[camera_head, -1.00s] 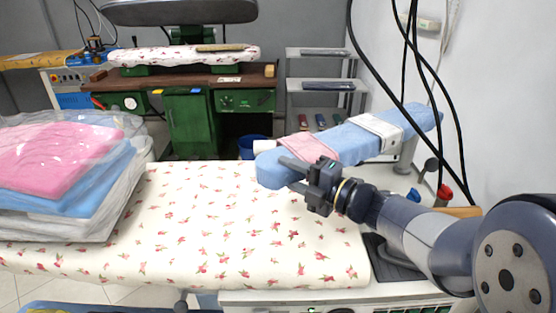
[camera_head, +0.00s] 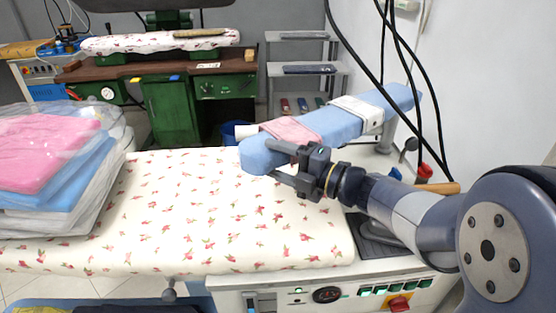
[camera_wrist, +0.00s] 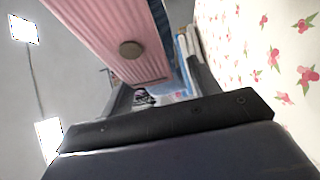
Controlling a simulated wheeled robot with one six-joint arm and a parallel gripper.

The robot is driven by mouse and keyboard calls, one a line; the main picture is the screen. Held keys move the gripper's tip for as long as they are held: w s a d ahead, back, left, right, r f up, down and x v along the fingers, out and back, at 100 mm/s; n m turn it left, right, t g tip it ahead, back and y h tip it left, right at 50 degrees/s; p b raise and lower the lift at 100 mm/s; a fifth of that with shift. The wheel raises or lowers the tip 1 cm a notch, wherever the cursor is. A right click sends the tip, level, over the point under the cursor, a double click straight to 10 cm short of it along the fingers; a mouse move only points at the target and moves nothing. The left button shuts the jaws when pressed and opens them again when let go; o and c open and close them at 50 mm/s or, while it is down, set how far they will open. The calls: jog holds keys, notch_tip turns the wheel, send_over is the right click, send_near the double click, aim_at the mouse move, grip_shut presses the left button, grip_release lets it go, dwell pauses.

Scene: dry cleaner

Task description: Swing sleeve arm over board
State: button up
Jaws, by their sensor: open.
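The sleeve arm (camera_head: 340,122) is a long, blue padded bar with a pink band (camera_head: 290,130) and a white band (camera_head: 358,112). It reaches from the right wall side out over the far right part of the board (camera_head: 200,215), which has a white cover with red flowers. My gripper (camera_head: 276,162) is open at the near left end of the sleeve arm, its fingers around or beside the bar; I cannot tell whether they touch it. In the wrist view the pink-striped underside (camera_wrist: 100,35) with a round knob (camera_wrist: 131,49) lies above the fingers, and the board (camera_wrist: 270,50) is at right.
Bagged folded clothes (camera_head: 55,165) cover the board's left end. A control panel (camera_head: 350,292) with a red switch is at the front. Black cables (camera_head: 385,90) hang near the wall on the right. A green press (camera_head: 170,105) and grey shelves (camera_head: 305,68) stand behind.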

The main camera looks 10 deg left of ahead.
jog(key=v, duration=1)
jog(key=shift+s+d, duration=0.2)
jog(key=shift+d, duration=0.15)
jog(key=shift+a, duration=0.1)
jog(key=shift+x, duration=5.55)
jog(key=shift+w, duration=0.15)
jog(key=v, duration=1.2)
jog(key=x, duration=1.2)
jog(key=shift+w+a, duration=0.2)
jog(key=shift+a, duration=0.05)
jog(key=shift+w+a+t, duration=0.25)
jog(key=shift+w+t, duration=0.05)
jog(key=shift+w, duration=0.05)
jog(key=shift+r, duration=0.1)
